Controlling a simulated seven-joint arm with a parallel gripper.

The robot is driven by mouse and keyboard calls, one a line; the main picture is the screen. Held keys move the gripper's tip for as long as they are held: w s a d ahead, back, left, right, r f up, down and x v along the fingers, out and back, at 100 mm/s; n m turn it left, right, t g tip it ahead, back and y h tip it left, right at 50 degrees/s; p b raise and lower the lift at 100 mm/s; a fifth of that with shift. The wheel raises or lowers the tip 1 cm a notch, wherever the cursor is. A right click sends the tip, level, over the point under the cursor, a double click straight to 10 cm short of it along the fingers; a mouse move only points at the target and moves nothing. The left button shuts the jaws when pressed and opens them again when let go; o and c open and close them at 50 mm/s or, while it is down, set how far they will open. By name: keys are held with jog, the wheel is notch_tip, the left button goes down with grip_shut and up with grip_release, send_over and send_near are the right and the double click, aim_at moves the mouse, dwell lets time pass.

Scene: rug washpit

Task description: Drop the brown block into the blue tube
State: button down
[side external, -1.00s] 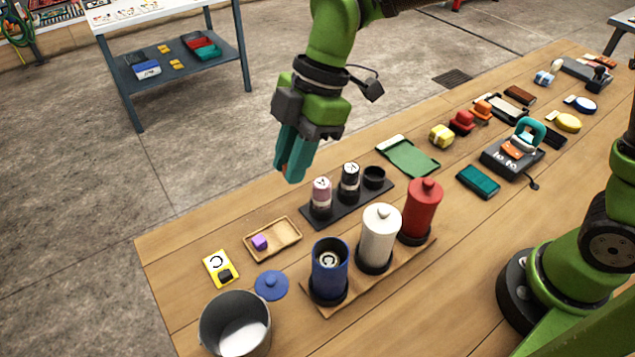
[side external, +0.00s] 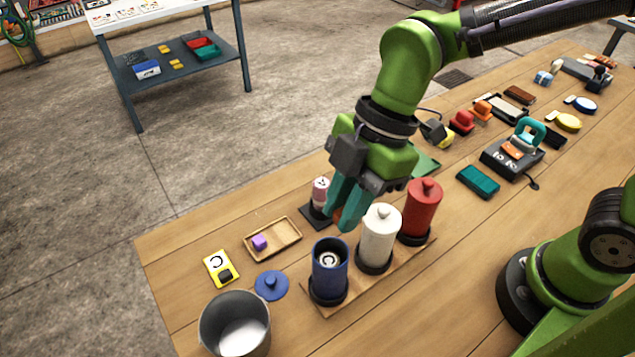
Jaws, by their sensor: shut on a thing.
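My gripper (side external: 345,212) is shut on the brown block (side external: 339,217), a small patch of which shows low between the teal fingers. The fingers hide most of the block. My gripper is above the table, up and to the right of the blue tube (side external: 330,277) in the picture. The blue tube stands upright with its top open, and a pale ring shape shows inside. A blue lid (side external: 271,285) lies on the table to its left.
A lidded white tube (side external: 380,240) and a lidded red tube (side external: 423,208) share the blue tube's wooden base. A grey bucket (side external: 235,325), a yellow card (side external: 221,268) and a wooden tray (side external: 287,247) with a purple block (side external: 259,242) are left.

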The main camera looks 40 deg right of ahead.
jog(key=shift+f, duration=0.45)
jog(key=c, duration=0.9)
grip_release()
jog(key=shift+r, duration=0.1)
jog(key=v, duration=1.6)
jog(key=shift+d+r, duration=0.25)
jog(key=shift+r, duration=0.1)
